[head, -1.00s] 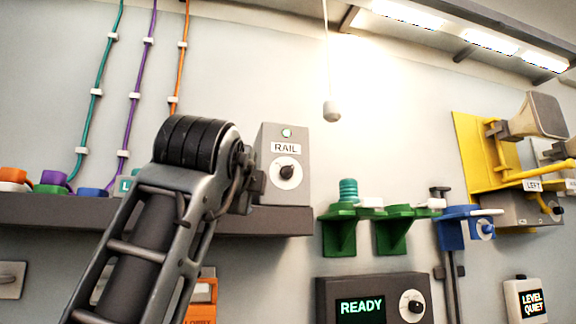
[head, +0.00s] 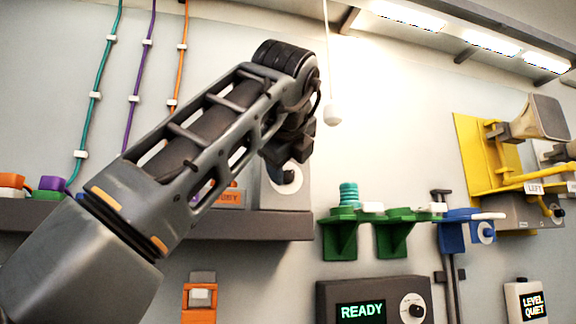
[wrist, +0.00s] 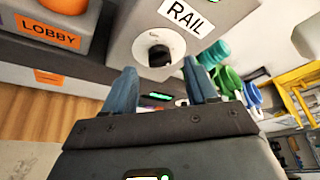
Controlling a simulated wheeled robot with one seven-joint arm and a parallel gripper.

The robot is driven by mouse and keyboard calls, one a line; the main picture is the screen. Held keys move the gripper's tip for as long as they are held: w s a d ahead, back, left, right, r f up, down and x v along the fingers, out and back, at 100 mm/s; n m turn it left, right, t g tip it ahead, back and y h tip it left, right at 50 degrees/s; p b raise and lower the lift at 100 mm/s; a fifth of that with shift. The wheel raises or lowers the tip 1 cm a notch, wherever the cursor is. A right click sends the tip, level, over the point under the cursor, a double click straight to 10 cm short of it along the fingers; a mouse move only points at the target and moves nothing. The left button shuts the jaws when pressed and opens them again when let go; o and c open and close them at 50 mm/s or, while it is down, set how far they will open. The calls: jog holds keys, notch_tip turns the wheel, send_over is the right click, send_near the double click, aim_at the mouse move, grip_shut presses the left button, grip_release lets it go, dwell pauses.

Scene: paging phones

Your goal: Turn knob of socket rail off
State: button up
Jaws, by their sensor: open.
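The grey socket rail box (wrist: 205,42) carries a white RAIL label (wrist: 186,14) and a black knob (wrist: 160,54) on a white round dial. In the wrist view my gripper (wrist: 163,82) is open, its two blue-grey fingers pointing toward the box. The knob appears between and just beyond the fingertips, with nothing held. In the head view my arm covers most of the rail box (head: 300,196); only its lower part and part of the dial (head: 287,181) show. The fingertips are hidden there. The knob's exact setting is hard to read.
The box stands on a grey shelf (head: 285,226). A LOBBY unit (wrist: 50,35) is beside it. Green brackets (head: 340,235) and a blue bracket (head: 453,232) project from the wall at right. A hanging pull cord (head: 333,112) is close to my arm.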

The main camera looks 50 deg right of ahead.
aim_at(288, 176)
jog(key=shift+x, duration=1.2)
jog(key=c, duration=1.1)
jog(key=shift+o, duration=0.2)
